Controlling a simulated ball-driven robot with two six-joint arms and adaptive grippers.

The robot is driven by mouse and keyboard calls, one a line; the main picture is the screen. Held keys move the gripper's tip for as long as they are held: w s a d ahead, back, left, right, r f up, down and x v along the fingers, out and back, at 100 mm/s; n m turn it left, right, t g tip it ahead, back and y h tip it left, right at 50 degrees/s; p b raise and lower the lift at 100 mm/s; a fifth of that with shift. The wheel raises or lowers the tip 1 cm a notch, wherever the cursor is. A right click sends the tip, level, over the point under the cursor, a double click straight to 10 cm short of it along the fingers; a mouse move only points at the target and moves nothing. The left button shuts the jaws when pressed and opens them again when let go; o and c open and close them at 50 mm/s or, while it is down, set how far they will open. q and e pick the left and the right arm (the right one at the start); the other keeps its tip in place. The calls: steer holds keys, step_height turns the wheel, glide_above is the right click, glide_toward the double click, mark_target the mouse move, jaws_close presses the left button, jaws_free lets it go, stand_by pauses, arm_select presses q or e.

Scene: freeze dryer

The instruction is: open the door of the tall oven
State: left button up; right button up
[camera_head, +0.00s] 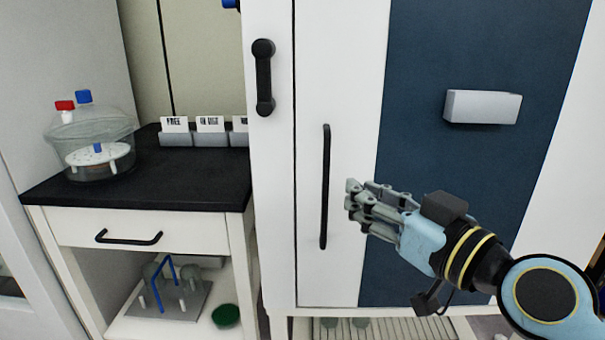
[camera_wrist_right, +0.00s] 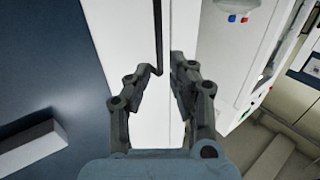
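The tall oven has a white front with a dark blue panel (camera_head: 450,200), and its door (camera_head: 350,80) looks closed. A long vertical black handle (camera_head: 326,186) is on the white door strip; it also shows in the right wrist view (camera_wrist_right: 158,35). My right gripper (camera_head: 354,200) is just right of the handle's lower half, apart from it in the picture. In the right wrist view my right gripper (camera_wrist_right: 165,66) has its fingers spread with nothing between the tips, and the handle's end lies ahead between them. My left gripper is not in view.
A grey box-shaped part (camera_head: 482,107) juts from the blue panel. Another black handle (camera_head: 264,78) is on the narrow white strip to the left. A black-topped bench (camera_head: 190,185) with glassware (camera_head: 92,145) and a drawer stands at left.

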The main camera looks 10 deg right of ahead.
mark_target(328, 173)
steer(key=x, duration=1)
steer(key=shift+d+f+p, duration=0.15)
steer(key=shift+p, duration=0.15)
jaws_close()
